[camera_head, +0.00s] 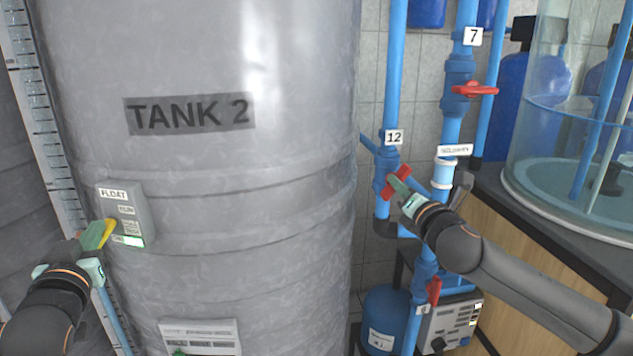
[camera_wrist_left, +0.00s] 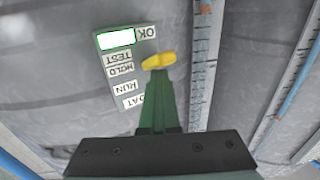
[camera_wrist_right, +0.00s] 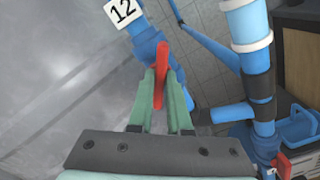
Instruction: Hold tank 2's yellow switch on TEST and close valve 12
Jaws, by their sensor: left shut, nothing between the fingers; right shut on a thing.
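Tank 2 (camera_head: 250,60) is a large grey cylinder with a small switch box (camera_head: 142,205) on its left side. The box's yellow switch (camera_head: 108,230) also shows in the left wrist view (camera_wrist_left: 159,61), about level with the TEST label (camera_wrist_left: 117,59). My left gripper (camera_head: 88,238) is shut and empty, its tips against or just beside the switch; contact is hard to tell. Valve 12's red handle (camera_head: 389,184) sits on a blue pipe below the "12" tag (camera_head: 393,137). My right gripper (camera_wrist_right: 160,85) is shut on this handle (camera_wrist_right: 161,62), which slants in the head view.
Valve 7's red handle (camera_head: 474,89) is up and right of valve 12. Another red handle (camera_head: 434,290) is below my right forearm. Blue pipes crowd around my right gripper. A green light (camera_wrist_left: 116,40) is lit on the switch box beside the OK label.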

